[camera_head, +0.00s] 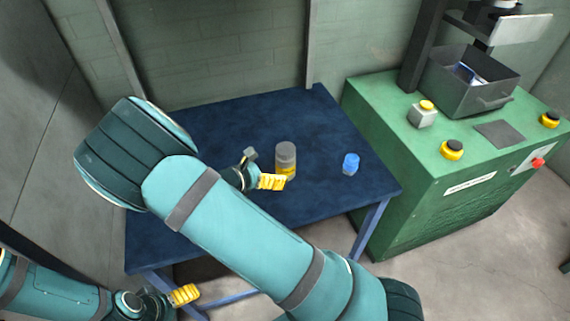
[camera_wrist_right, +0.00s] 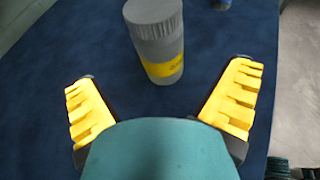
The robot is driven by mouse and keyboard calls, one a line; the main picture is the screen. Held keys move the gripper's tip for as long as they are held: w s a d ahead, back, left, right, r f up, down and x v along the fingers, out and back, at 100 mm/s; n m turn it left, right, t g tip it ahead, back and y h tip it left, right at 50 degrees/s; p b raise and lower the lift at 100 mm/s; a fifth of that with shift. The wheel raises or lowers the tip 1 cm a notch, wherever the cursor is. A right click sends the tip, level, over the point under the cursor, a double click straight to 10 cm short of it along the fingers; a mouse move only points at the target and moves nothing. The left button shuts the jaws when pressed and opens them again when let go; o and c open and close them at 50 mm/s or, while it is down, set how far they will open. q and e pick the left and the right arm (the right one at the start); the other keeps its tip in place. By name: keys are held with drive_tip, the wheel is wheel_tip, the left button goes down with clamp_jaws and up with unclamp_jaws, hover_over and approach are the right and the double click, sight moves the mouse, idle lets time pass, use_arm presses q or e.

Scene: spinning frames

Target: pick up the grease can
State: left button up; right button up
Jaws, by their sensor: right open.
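The grease can (camera_head: 286,159) is a grey cylinder with a ribbed lid and a yellow band, upright on the dark blue table (camera_head: 240,120). In the right wrist view the can (camera_wrist_right: 157,42) stands ahead of the fingers, near the middle of the gap. My right gripper (camera_head: 263,169) is open and empty, just left of the can in the head view; its yellow fingers are spread wide in the wrist view (camera_wrist_right: 163,80). My left gripper (camera_head: 172,297) is low at the left, below the table's front edge; its opening is unclear.
A small blue object (camera_head: 350,164) stands on the table right of the can. A green machine (camera_head: 405,165) with yellow buttons and a grey bin (camera_head: 468,88) is close to the table's right side. The table behind the can is clear.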

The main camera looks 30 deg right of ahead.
sight(286, 162)
drive_tip(key=shift+x, duration=1.15)
drive_tip(key=b+x, duration=0.1)
drive_tip(key=x, duration=0.4)
drive_tip(key=shift+f+b, duration=0.15)
drive_tip(key=shift+b, duration=0.25)
drive_tip(key=c, duration=1.4)
